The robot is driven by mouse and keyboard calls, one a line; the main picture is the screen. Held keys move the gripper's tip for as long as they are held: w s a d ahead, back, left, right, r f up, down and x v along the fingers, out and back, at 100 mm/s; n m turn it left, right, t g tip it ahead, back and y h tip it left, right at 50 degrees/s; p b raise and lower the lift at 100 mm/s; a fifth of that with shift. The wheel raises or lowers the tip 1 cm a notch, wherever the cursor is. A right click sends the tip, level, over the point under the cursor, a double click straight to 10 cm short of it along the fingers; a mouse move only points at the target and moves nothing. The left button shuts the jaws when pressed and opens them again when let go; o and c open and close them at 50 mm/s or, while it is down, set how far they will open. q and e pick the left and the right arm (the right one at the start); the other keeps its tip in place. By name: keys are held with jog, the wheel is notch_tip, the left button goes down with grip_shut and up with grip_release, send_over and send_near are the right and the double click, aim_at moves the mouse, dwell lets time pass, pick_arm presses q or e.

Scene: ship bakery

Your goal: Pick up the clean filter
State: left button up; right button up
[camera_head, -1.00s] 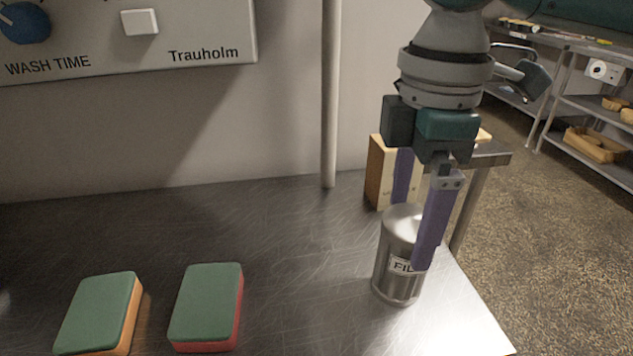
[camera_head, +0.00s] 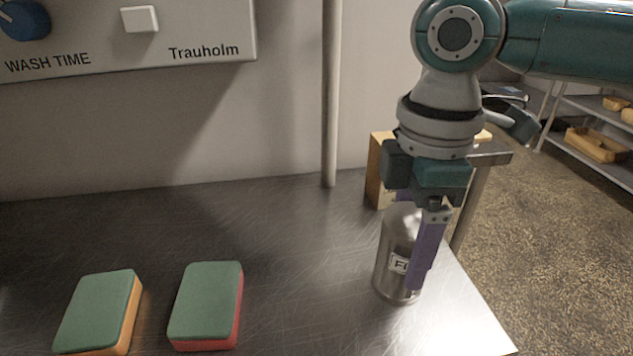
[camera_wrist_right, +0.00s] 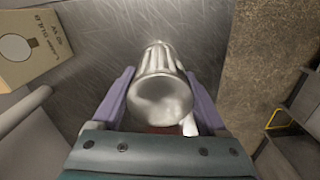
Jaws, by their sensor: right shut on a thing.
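The filter is a shiny metal canister (camera_head: 397,245) with a white label, partly covered, that begins with "FI". It stands upright on the steel counter near its right edge. My right gripper (camera_head: 408,275) comes down over it from above, with its purple fingers on either side, shut on the canister. In the right wrist view the canister (camera_wrist_right: 160,95) lies between the two purple fingers of my right gripper (camera_wrist_right: 163,105). The far finger is mostly hidden behind the canister in the head view. My left gripper is not in view.
Two green-topped sponges, one orange (camera_head: 100,312) and one red (camera_head: 206,305), lie on the counter (camera_head: 290,270) at left. A cardboard light-bulb box (camera_head: 378,175) stands behind the canister, near a vertical pipe (camera_head: 330,100). The counter's right edge is close. Shelves (camera_head: 600,140) stand beyond.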

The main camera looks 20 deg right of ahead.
jog(key=c, duration=0.7)
jog(key=shift+r, duration=0.1)
jog(key=shift+c, duration=0.2)
